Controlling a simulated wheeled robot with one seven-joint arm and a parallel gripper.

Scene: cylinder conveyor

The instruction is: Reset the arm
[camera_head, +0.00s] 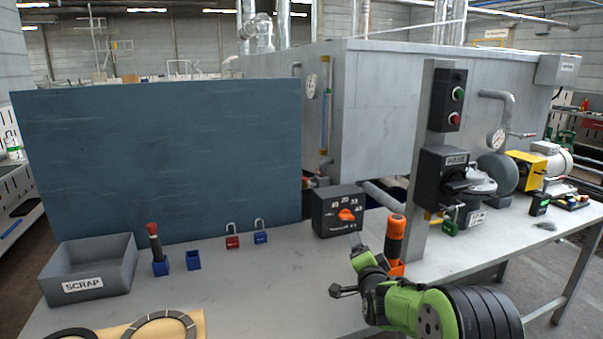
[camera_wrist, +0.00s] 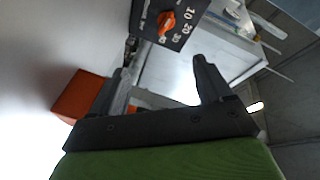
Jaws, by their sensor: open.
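My gripper (camera_head: 358,243) is above the bench, in front of the black dial box and left of the orange-handled tool in the head view. Its fingers are small and partly unclear there. In the wrist view my gripper (camera_wrist: 162,72) has its two black fingers spread apart, with nothing held between them. The black dial box (camera_head: 325,218) with an orange knob stands beyond the fingertips. It also shows at the top of the wrist view (camera_wrist: 150,18). My green and black arm reaches in from the lower right.
The orange-handled tool (camera_head: 396,228) stands upright in an orange holder (camera_head: 398,268), close to my wrist. A grey post (camera_head: 421,205) rises just behind. The front middle bench is clear.

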